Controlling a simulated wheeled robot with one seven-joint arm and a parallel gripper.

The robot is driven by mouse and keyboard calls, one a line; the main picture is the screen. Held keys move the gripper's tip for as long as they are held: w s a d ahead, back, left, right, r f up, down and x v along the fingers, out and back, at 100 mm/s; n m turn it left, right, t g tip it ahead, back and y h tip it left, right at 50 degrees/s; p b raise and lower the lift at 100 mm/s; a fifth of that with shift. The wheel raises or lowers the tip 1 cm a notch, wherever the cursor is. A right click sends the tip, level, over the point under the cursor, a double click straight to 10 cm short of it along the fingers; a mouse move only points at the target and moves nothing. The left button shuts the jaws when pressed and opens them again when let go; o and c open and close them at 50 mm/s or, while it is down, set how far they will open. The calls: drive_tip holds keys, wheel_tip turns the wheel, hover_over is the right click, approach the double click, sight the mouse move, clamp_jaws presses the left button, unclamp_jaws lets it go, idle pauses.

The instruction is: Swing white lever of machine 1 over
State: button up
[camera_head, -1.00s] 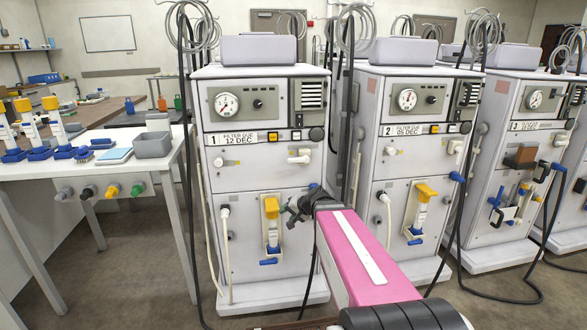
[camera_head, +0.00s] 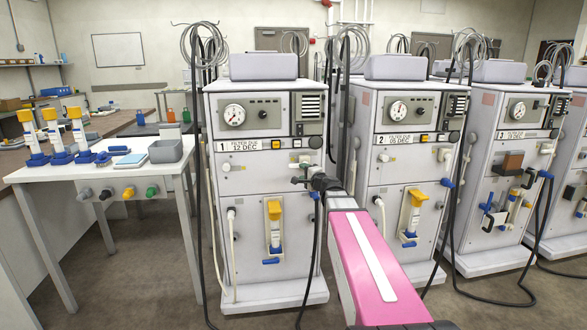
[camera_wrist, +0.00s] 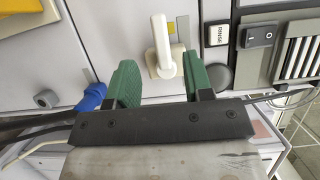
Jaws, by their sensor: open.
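Machine 1 (camera_head: 262,185) is the white cabinet at centre left in the head view, labelled "1 FILTER DUE 12 DEC". Its white lever shows clearly in the wrist view (camera_wrist: 160,42), a bar standing upright in that picture from a pale base plate. In the head view the lever (camera_head: 304,155) is small and partly covered by my gripper (camera_head: 303,180). In the wrist view my gripper (camera_wrist: 161,72) is open and empty. Its two green fingers lie either side of the lever's base end, with visible gaps. I cannot tell the depth between fingertips and panel.
Machine 2 (camera_head: 395,190) stands close on the right, machine 3 (camera_head: 505,175) beyond it. A filter with a yellow cap (camera_head: 274,212) sits below the lever on machine 1. A blue connector (camera_wrist: 92,97) is near my left finger. A white table (camera_head: 120,172) stands left.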

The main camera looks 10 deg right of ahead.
sight(295, 167)
drive_tip(key=x, duration=0.8)
drive_tip(key=shift+w+a, duration=0.1)
drive_tip(key=shift+w, duration=0.2)
clamp_jaws()
